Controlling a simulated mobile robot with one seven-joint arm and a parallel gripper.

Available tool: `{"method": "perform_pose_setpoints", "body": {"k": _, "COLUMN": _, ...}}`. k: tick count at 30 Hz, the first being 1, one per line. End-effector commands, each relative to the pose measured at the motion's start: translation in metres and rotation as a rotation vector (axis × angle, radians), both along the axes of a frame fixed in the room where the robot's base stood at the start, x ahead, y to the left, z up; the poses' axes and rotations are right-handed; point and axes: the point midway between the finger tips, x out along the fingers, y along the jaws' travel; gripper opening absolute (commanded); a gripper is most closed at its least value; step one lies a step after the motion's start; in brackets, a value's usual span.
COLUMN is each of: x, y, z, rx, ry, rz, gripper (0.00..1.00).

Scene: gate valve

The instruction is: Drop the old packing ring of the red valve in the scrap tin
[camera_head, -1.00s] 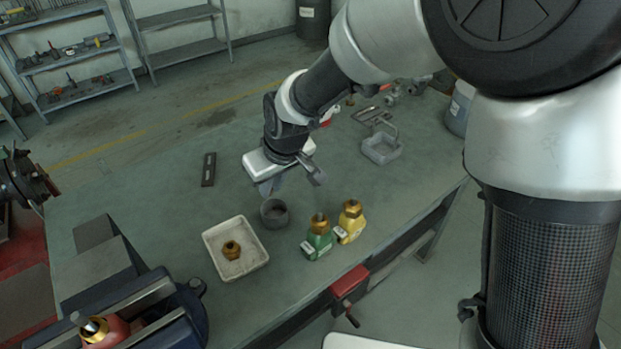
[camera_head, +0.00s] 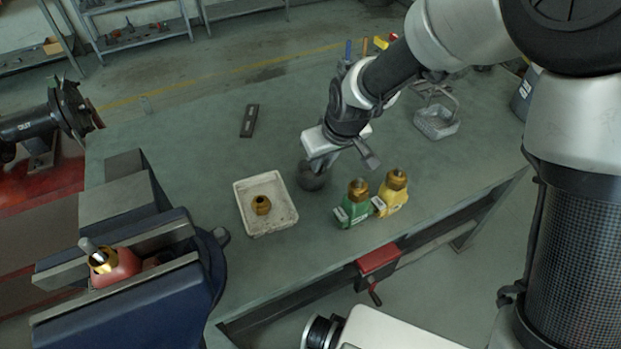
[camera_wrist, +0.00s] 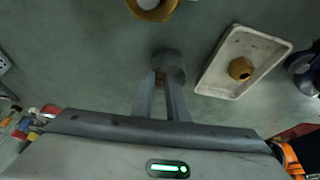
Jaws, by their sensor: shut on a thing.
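The red valve (camera_head: 120,268) is clamped in the blue vise (camera_head: 215,275), with its brass neck and a grey stem on top. The scrap tin, a small dark grey round tin (camera_head: 315,181), stands on the bench right of the white tray. It also shows in the wrist view (camera_wrist: 174,62), just beyond my fingertips. My gripper (camera_head: 317,166) is over the tin in the head view, fingers pointing down. In the wrist view my gripper (camera_wrist: 162,82) is shut on a small brownish piece, apparently the old packing ring (camera_wrist: 159,77), mostly hidden between the fingertips.
A white tray (camera_head: 245,192) holds a brass nut (camera_head: 261,205). A green valve (camera_head: 354,205) and a yellow valve (camera_head: 393,193) stand close right of the tin. A grey wire-handled basket (camera_head: 437,124) and a dark flat bar (camera_head: 249,121) lie farther back. The bench's left middle is clear.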

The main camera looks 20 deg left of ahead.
Motion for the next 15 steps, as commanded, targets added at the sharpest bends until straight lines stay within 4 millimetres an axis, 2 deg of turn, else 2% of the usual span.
{"method": "perform_pose_setpoints", "body": {"k": 6, "x": 0.0, "y": 0.0, "z": -0.0002, "rx": 0.0, "ry": 0.0, "rz": 0.0, "gripper": 0.0}}
{"method": "perform_pose_setpoints", "body": {"k": 7, "x": 0.0, "y": 0.0, "z": -0.0002, "rx": 0.0, "ry": 0.0, "rz": 0.0, "gripper": 0.15}}
{"method": "perform_pose_setpoints", "body": {"k": 10, "x": 0.0, "y": 0.0, "z": -0.0001, "rx": 0.0, "ry": 0.0, "rz": 0.0, "gripper": 0.32}}
{"method": "perform_pose_setpoints", "body": {"k": 11, "x": 0.0, "y": 0.0, "z": -0.0001, "rx": 0.0, "ry": 0.0, "rz": 0.0, "gripper": 0.36}}
{"method": "perform_pose_setpoints", "body": {"k": 15, "x": 0.0, "y": -0.0001, "z": -0.0001, "rx": 0.0, "ry": 0.0, "rz": 0.0, "gripper": 0.36}}
